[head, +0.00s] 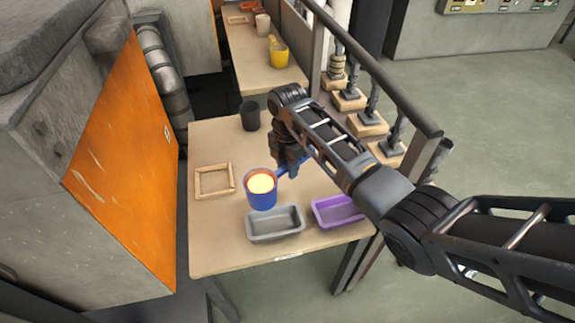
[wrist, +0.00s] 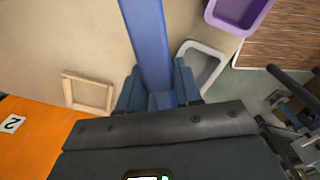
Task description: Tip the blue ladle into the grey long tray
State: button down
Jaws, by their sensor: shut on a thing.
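The blue ladle (head: 261,196) shows in the head view above the table, its cup upright with pale yellow contents. Its handle runs up right to my gripper (head: 289,168). In the wrist view the blue handle (wrist: 147,45) lies between the two fingers of my gripper (wrist: 158,88), which is shut on it; the cup is out of that view. The grey long tray (head: 275,232) is on the table just below and right of the cup in the head view, and looks empty. Part of it shows in the wrist view (wrist: 187,48), right of the handle.
A purple tray (head: 325,217) sits right of the grey tray, partly hidden by my arm. A wooden frame (head: 197,181) lies left of the ladle. A black cup (head: 249,116) stands behind. An orange panel (head: 120,160) borders the table's left, a railing (head: 385,75) its right.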

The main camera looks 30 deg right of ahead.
jog(key=shift+f+b, duration=1.15)
jog(key=shift+f, duration=0.2)
jog(key=shift+w+t+b, duration=0.1)
jog(key=shift+t+b, duration=0.2)
jog(key=shift+t, duration=0.6)
jog(key=shift+r, duration=0.2)
jog(key=shift+w+t+y, duration=0.15)
jog(key=shift+t+y, duration=0.35)
jog(key=shift+t, duration=0.8)
jog(key=shift+f+t+y+b, duration=0.15)
jog(key=shift+t+y+b, duration=0.15)
jog(key=shift+t+b, duration=0.9)
jog(key=shift+t+b, duration=1.1)
jog(key=shift+b, duration=0.25)
dwell(1.7)
